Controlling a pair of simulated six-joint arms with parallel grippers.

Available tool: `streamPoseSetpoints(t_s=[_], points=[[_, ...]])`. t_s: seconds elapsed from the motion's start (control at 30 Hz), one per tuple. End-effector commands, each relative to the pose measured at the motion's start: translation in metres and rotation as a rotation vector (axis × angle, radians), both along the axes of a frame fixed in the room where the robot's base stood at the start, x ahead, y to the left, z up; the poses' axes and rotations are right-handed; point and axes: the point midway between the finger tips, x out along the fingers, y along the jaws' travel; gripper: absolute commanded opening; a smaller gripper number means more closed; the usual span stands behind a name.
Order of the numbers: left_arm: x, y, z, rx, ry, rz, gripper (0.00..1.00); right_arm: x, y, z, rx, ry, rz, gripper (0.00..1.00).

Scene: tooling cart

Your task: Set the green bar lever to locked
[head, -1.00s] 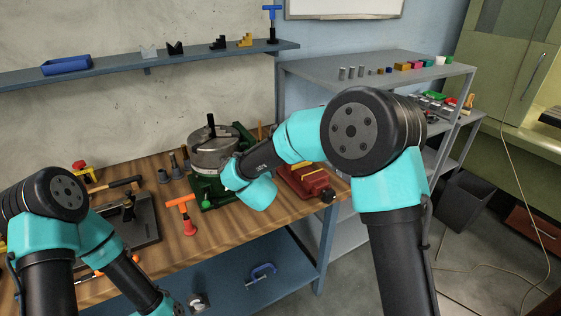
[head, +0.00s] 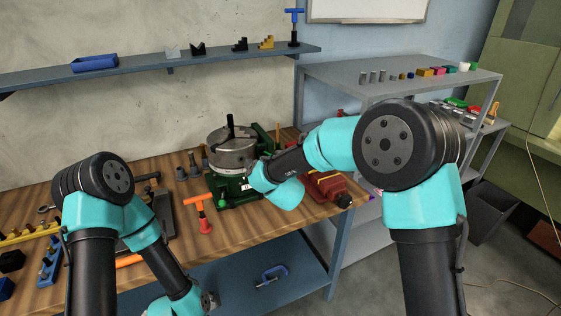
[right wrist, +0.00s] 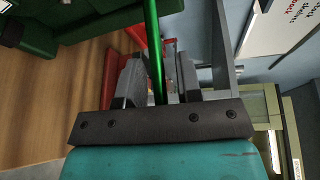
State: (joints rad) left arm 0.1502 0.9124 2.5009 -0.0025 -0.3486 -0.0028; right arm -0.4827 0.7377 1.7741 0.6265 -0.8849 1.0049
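The green bar (right wrist: 155,45) shows in the right wrist view as a thin, shiny rod running down from the top edge between the fingers of my right gripper (right wrist: 158,82). The fingers stand apart on either side of it, with a visible gap on the right; contact on the left is unclear. In the head view my right forearm hides the gripper and the bar, beside a green-based machine (head: 233,190) with a round grey top and a black upright handle. My left arm reaches to the bottom edge of the head view; its fingers are not seen.
A red vise-like tool (head: 326,186) lies right of the machine. A blue clamp (head: 271,275) lies on the lower shelf. A grey shelf unit (head: 400,65) stands at right.

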Motion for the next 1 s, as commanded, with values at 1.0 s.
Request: streamPoseSetpoints(t_s=[1.0], points=[[0.000, 0.000, 0.000, 0.000, 0.000, 0.000, 0.60, -0.101, -0.005, 0.014, 0.000, 0.001, 0.002, 0.39]])
